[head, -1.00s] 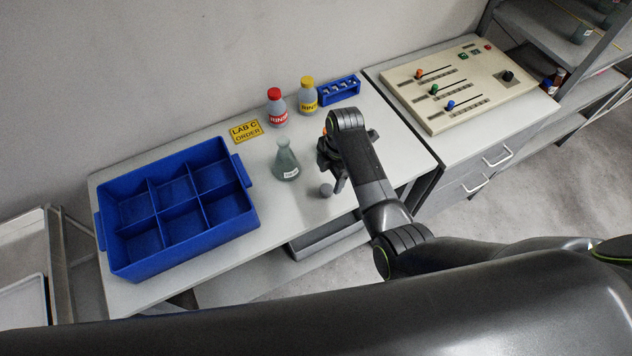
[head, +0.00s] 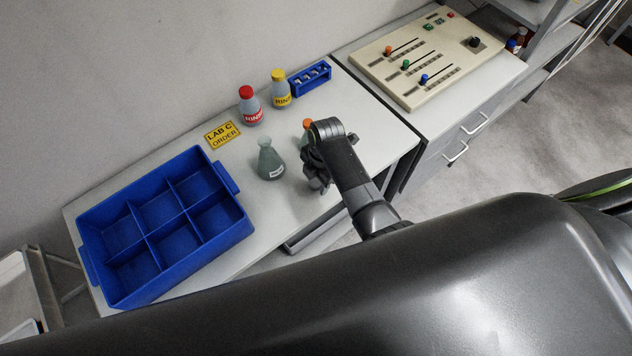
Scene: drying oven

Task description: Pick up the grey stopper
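My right gripper (head: 317,184) points down over the table, just right of the glass flask (head: 270,161). Its fingers are small and dark and partly covered by its own wrist, so I cannot tell whether they are open or shut. The grey stopper cannot be made out now; the spot where it lay is covered by the gripper. The flask is greenish, stands upright, has a white label and is apart from the gripper. My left gripper is not in view.
A blue six-compartment crate (head: 240,222) is at left, empty. Red-capped (head: 251,107) and yellow-capped (head: 281,92) bottles, a blue rack (head: 311,80) and a yellow sign (head: 222,135) stand behind. An orange-topped item (head: 306,126) is behind the gripper. A slider panel (head: 410,62) is at right.

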